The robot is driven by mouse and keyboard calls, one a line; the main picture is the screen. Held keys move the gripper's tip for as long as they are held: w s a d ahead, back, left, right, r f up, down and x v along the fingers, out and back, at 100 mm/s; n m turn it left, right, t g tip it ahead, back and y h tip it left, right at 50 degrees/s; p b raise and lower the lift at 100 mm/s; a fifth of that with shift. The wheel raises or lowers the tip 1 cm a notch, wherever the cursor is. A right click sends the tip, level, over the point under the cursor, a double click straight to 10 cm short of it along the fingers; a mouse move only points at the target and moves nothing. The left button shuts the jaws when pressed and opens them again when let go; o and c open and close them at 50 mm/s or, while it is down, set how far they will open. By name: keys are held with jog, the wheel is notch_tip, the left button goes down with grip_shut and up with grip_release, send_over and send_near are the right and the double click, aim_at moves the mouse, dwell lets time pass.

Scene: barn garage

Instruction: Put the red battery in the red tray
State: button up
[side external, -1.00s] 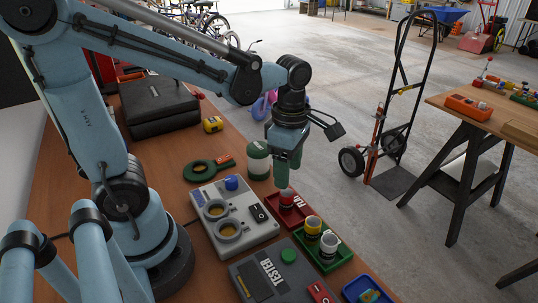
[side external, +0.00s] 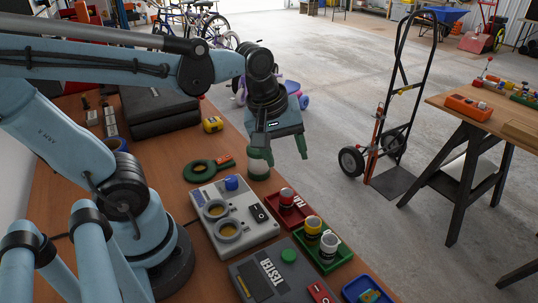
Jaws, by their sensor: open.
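The red battery (side external: 287,197) has a red top and a dark lower body. It stands upright in the red tray (side external: 297,216) on the wooden bench. My gripper (side external: 277,160) is open and empty. It hangs above and behind the red tray, clear of the battery.
A green tray (side external: 337,262) beside the red tray holds a yellow battery (side external: 313,228) and a white one (side external: 329,246). A grey device with two round sockets (side external: 233,222), a tester (side external: 268,278) and a blue tray (side external: 350,291) are close by. A magnifier (side external: 199,170) lies behind.

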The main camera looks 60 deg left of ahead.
jog(key=m+t, duration=0.1)
jog(key=m, duration=0.3)
jog(key=m+t, duration=0.1)
jog(key=m, duration=0.3)
jog(key=m+t, duration=0.1)
jog(key=m, duration=0.3)
jog(key=shift+s+a+f+t, duration=0.1)
jog(key=shift+a+t, duration=0.15)
jog(key=shift+t, duration=0.05)
